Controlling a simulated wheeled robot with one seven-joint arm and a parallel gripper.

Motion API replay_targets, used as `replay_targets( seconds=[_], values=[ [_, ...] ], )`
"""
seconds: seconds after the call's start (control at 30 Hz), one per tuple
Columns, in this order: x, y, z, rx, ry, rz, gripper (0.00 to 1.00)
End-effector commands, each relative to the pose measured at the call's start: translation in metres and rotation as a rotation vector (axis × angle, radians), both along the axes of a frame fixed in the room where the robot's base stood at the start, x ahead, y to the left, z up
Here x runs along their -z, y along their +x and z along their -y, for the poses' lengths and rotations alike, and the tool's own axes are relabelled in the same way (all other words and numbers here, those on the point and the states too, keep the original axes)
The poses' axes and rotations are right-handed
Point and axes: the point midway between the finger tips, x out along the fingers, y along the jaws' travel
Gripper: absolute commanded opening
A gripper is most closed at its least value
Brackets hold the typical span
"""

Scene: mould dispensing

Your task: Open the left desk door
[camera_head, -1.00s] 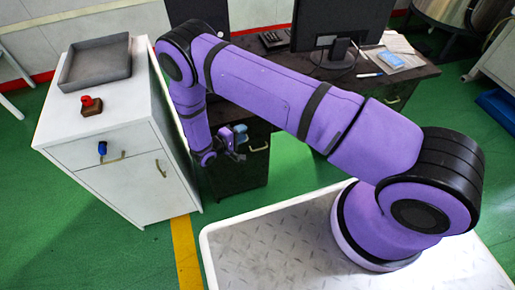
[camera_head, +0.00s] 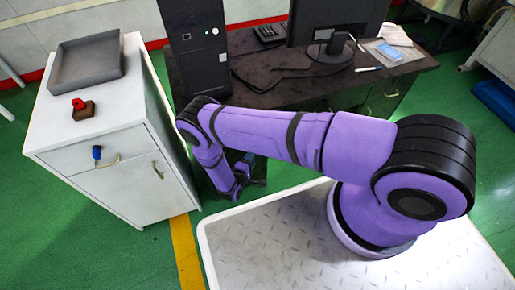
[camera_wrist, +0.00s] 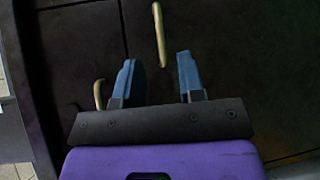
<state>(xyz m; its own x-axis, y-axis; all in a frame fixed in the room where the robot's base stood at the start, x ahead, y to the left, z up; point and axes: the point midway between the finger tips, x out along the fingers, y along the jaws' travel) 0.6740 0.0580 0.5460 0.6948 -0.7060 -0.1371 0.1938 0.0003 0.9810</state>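The dark desk (camera_head: 275,85) stands at the back in the head view. Its left front is mostly hidden behind my arm. My gripper (camera_head: 249,168) is low in front of that left part. In the wrist view my gripper (camera_wrist: 158,75) is open, with two blue fingers apart and nothing between them. A brass handle (camera_wrist: 160,33) on a dark panel (camera_wrist: 220,45) lies ahead of the fingertips, roughly in line with the gap. A second brass handle (camera_wrist: 98,94) shows just left of the left finger. I cannot tell which handle belongs to the left door.
A white cabinet (camera_head: 140,150) stands left of the desk, close to my gripper, with a grey tray (camera_head: 87,62) and a red-topped box (camera_head: 83,108) on top. A computer tower (camera_head: 195,45) and monitor (camera_head: 330,20) stand on the desk. Green floor lies in front.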

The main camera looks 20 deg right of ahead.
Motion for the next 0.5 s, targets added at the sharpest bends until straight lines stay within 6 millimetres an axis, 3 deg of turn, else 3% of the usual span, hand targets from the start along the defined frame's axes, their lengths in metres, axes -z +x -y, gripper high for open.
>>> replay_targets(
  seconds=[0.23,0.5],
  values=[
    [0.006,0.030,0.033,0.004,-0.001,-0.001,0.36],
    [0.010,0.049,0.050,0.002,0.000,-0.001,0.36]
  ],
)
